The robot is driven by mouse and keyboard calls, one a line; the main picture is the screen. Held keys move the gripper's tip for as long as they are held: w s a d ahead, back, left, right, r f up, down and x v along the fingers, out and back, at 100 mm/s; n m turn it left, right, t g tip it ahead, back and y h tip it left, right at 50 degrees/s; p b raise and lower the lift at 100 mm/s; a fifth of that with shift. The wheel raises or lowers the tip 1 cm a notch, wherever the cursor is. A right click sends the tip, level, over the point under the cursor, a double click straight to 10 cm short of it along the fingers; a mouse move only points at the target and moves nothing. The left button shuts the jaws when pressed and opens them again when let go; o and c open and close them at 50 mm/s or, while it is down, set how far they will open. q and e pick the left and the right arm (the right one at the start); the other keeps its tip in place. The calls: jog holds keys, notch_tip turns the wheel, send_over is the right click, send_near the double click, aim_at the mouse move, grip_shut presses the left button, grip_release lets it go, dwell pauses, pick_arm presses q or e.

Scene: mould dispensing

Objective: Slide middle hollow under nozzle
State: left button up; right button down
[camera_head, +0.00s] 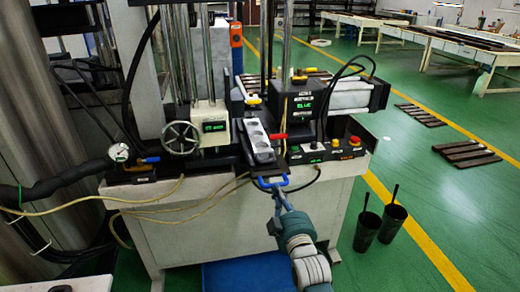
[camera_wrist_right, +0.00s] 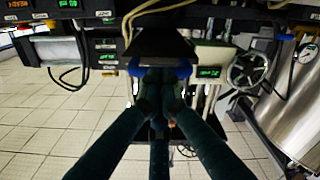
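The mould (camera_head: 257,140) is a long pale metal block with several round hollows in a row. It lies in a dark slide on the machine, pointing towards me. A blue handle (camera_head: 262,183) is at the slide's near end. My right gripper (camera_head: 279,190) is at this handle. My left gripper is out of view.
A handwheel (camera_head: 180,138) and gauge (camera_head: 119,152) are left of the slide. A red lever (camera_head: 278,136) and a control box with a red button (camera_head: 354,141) are on the right. Yellow hoses hang in front. Two black buckets (camera_head: 367,228) stand on the floor at right.

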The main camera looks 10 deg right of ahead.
aim_at(272, 177)
jog(key=shift+w+a+b, duration=0.15)
jog(key=shift+w+b, duration=1.55)
jog(key=shift+w, duration=2.5)
jog(key=shift+w+b, duration=0.35)
jog(key=shift+w, duration=0.5)
